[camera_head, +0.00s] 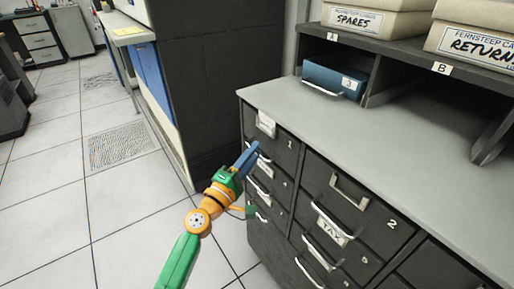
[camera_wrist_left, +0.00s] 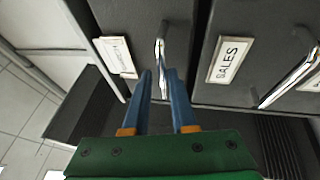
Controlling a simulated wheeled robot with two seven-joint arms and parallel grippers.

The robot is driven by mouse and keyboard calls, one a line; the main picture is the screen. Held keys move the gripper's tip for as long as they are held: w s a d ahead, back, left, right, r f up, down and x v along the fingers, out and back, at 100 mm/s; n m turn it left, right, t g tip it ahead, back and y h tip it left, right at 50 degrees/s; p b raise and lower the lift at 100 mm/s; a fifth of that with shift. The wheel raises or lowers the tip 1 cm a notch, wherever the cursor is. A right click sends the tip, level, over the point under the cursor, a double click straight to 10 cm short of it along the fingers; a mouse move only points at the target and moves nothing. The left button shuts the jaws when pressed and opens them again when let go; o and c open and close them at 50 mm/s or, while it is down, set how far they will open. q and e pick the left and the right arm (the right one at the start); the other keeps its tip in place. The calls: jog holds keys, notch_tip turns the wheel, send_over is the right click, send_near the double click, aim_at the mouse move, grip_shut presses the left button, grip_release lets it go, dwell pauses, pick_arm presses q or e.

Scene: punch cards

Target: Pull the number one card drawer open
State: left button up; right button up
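The number one card drawer (camera_head: 283,142) is the dark top-left drawer of the cabinet, marked "1". It looks shut, flush with the front. Its pale label shows above the handle in the head view. My left gripper (camera_head: 257,147) is at this handle and hides most of it. In the left wrist view, the bright metal handle (camera_wrist_left: 161,55) stands between the tips of my two blue fingers (camera_wrist_left: 160,76). The fingers are apart, with a gap between them; I cannot tell whether they touch the handle. My right gripper is in neither view.
Drawer two (camera_head: 350,205) is to the right, and more handled drawers lie below, one labelled SALES (camera_wrist_left: 230,60). The grey cabinet top (camera_head: 370,130) holds a blue drawer (camera_head: 335,80) and shelf with boxes (camera_head: 365,18). Open tiled floor (camera_head: 75,210) lies left.

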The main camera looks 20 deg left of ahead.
pick_arm(q)
jog(key=shift+w+d+f, duration=0.1)
jog(key=shift+w+d, duration=0.05)
jog(key=shift+w, duration=0.65)
grip_shut()
dwell(0.8)
